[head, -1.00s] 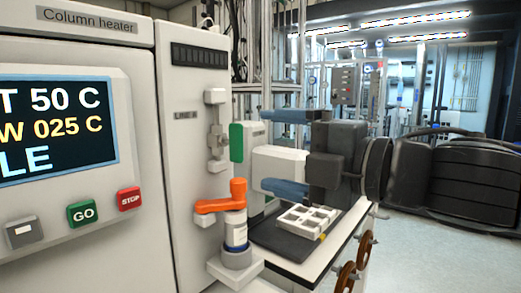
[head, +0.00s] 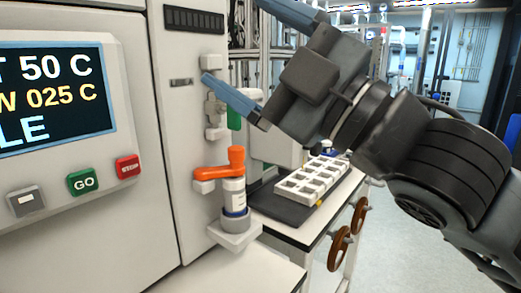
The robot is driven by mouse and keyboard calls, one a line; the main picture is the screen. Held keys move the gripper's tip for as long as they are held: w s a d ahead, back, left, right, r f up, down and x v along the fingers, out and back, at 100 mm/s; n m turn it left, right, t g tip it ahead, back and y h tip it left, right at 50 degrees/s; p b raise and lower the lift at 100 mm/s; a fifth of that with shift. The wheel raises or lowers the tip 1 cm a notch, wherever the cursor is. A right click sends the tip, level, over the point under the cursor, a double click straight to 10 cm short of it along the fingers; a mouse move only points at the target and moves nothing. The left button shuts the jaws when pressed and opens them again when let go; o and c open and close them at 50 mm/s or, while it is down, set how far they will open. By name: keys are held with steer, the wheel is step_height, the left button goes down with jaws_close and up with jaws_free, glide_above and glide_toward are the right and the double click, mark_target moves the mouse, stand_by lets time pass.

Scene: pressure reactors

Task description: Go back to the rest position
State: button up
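My gripper (head: 232,52) is in the upper middle of the head view, tilted up to the left. Its two blue fingers are spread wide apart with nothing between them, so it is open and empty. The lower finger overlaps the front of the column heater in the picture; I cannot tell whether it touches. My dark arm comes in from the right side.
The column heater (head: 170,140) stands at left with its screen (head: 50,95) and buttons. A vial (head: 234,197) sits in a grey holder below an orange lever (head: 222,168). A white rack (head: 312,178) lies on a dark plate on the bench behind. Floor at right is clear.

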steer(key=s+d+f+m+t+h+p, duration=0.25)
steer(key=d+m+t+h, duration=0.55)
steer(key=m+t, duration=0.65)
steer(key=s+d+f+m+g+h, duration=0.25)
steer(key=f+m+h, duration=0.35)
steer(key=f, duration=0.3)
steer(key=s+d+f+m+g+h, duration=0.2)
steer(key=s+d+f+m+h, duration=0.25)
steer(key=f, duration=0.45)
steer(key=s+d+f+g, duration=0.2)
steer(key=s+f, duration=0.2)
steer(key=s, duration=0.4)
steer(key=s+d+f+g+h+p, duration=0.1)
steer(key=s+d+f+g, duration=0.2)
steer(key=s, duration=0.6)
steer(key=s+d+f+g+p, duration=0.1)
steer(key=s+d+f+g, duration=0.1)
steer(key=s+f, duration=0.5)
steer(key=shift+s+d+f+g, duration=0.2)
steer(key=shift+s+g, duration=0.1)
steer(key=shift+s, duration=0.5)
